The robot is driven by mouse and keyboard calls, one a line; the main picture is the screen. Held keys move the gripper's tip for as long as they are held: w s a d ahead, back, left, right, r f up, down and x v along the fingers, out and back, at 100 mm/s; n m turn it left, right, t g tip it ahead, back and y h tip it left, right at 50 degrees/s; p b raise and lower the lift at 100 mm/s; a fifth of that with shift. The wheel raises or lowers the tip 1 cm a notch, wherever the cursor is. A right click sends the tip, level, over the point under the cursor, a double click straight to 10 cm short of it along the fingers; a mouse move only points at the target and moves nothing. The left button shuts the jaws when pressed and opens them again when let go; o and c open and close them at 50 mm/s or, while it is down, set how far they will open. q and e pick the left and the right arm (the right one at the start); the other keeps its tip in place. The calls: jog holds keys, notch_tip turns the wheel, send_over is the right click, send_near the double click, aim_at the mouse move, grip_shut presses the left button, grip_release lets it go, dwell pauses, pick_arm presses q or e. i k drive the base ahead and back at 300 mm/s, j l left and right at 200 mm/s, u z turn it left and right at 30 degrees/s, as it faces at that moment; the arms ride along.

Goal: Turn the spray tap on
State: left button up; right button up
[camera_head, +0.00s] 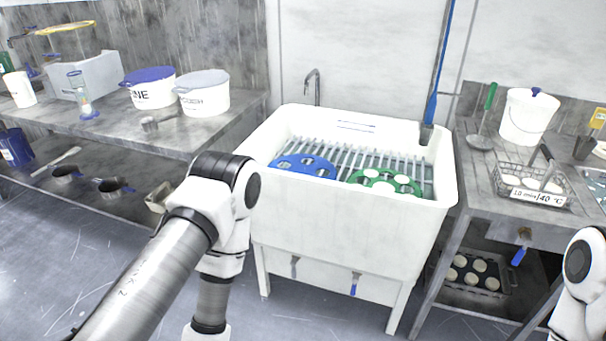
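A white sink (345,215) stands in the middle of the camera_head view. Two small levers hang on its front: a grey one (294,267) on the left and a blue one (354,285) on the right. Another blue lever (518,256) hangs under the front of the right-hand bench. A grey gooseneck spout (314,86) rises behind the sink. I cannot tell which of these belongs to the spray tap. My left arm bends down in front of the sink's left side, and its gripper is below the picture. My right arm shows at the lower right edge; its gripper is out of view.
A blue disc (303,166) and a green disc (384,182) lie on the sink's rack. The left bench (128,131) holds tubs; the right bench (478,165) holds a wire basket (531,186) and white bucket (528,116). Open floor lies before the sink.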

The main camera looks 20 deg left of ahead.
aim_at(521, 253)
jog(key=i+z, duration=0.3)
jog(key=z, duration=0.2)
jog(key=i+j+z, duration=0.2)
jog(key=z, duration=0.3)
jog(key=i, duration=0.1)
